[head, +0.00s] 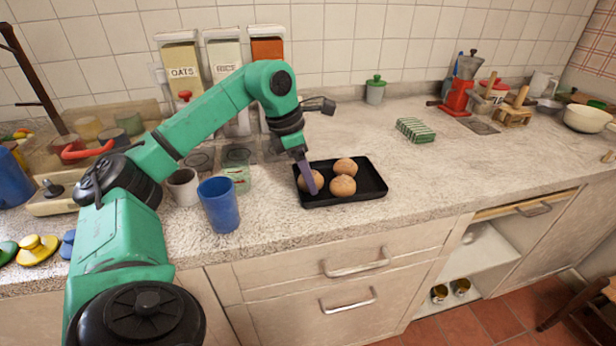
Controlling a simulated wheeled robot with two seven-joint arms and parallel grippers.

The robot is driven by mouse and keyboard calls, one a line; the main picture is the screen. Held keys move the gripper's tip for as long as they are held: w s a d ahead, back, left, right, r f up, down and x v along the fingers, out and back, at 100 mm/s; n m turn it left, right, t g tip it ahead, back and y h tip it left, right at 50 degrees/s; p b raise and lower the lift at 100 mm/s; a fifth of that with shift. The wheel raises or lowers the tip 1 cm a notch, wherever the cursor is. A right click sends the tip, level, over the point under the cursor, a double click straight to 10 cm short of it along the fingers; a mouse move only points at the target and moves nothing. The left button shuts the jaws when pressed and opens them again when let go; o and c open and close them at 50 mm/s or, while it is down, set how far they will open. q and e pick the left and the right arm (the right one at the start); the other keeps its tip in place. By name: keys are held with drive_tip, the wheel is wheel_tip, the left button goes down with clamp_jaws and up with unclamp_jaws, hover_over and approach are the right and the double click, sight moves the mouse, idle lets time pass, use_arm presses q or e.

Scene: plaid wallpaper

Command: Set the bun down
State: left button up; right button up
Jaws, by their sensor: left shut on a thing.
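My left gripper (310,184) is shut on a round brown bun (304,181) at the left end of a black tray (372,187). The fingers point down and hide part of this bun. I cannot tell whether the bun touches the tray floor. A second bun (345,166) sits at the back of the tray and a third bun (342,186) sits in front of it, both just right of the held one. My right gripper does not show.
A blue cup (219,205), a clear glass (237,178) and a pale mug (183,187) stand left of the tray. A green striped item (415,130) lies further back right. The counter (450,170) right of the tray is clear. Storage jars (183,70) stand behind the arm.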

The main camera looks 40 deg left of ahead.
use_arm(q)
drive_tip(key=o, duration=1.3)
drive_tip(key=shift+o, duration=0.2)
drive_tip(key=p+v, duration=0.3)
drive_tip(key=v, duration=0.9)
drive_tip(key=shift+r, duration=0.15)
